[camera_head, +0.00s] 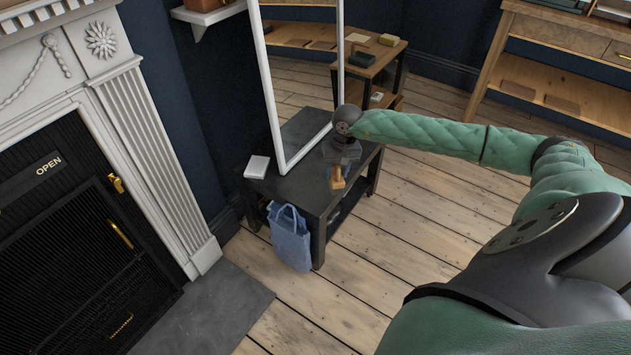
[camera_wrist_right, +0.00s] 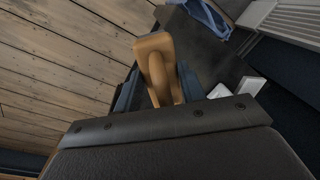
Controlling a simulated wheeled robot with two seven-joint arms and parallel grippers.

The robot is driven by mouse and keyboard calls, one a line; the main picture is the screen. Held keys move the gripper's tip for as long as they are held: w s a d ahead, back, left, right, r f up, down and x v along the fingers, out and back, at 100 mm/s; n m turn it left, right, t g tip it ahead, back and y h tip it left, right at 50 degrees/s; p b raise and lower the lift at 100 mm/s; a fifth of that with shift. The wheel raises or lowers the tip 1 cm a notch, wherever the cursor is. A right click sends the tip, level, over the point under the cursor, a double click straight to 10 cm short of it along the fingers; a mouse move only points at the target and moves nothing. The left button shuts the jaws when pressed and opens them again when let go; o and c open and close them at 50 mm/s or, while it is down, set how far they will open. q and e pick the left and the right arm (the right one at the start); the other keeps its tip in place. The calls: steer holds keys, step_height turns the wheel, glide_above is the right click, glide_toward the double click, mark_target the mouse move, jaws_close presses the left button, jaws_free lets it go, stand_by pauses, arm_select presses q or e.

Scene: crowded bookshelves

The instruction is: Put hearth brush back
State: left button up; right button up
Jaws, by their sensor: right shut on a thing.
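My right gripper (camera_head: 338,164) is above the right part of a dark low table (camera_head: 290,192), in front of a white-framed mirror. It is shut on a light brown wooden piece, which I take to be the hearth brush (camera_head: 337,180). In the right wrist view the brush (camera_wrist_right: 154,47) sticks out between the fingers of the right gripper (camera_wrist_right: 158,85). Its rounded wooden end shows; no bristles are visible. I cannot tell whether it touches the table. My left gripper is in neither view.
A white-framed mirror (camera_head: 271,95) stands on the table. A small white box (camera_head: 257,167) lies at its left end. A blue bag (camera_head: 290,238) hangs at the front. A fireplace (camera_head: 75,215) with an OPEN sign is at left. Wooden floor (camera_head: 420,215) lies clear at right.

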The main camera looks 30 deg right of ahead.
steer(key=w+a+f, duration=0.3)
steer(key=w+f, duration=0.1)
steer(key=w, duration=0.3)
steer(key=shift+w+f+p, duration=0.15)
steer(key=shift+f+p, duration=0.15)
steer(key=shift+f, duration=0.05)
steer(key=shift+o, duration=0.2)
step_height(320, 180, down, 3)
steer(key=shift+f, duration=0.55)
steer(key=shift+f, duration=0.1)
steer(key=o, duration=1)
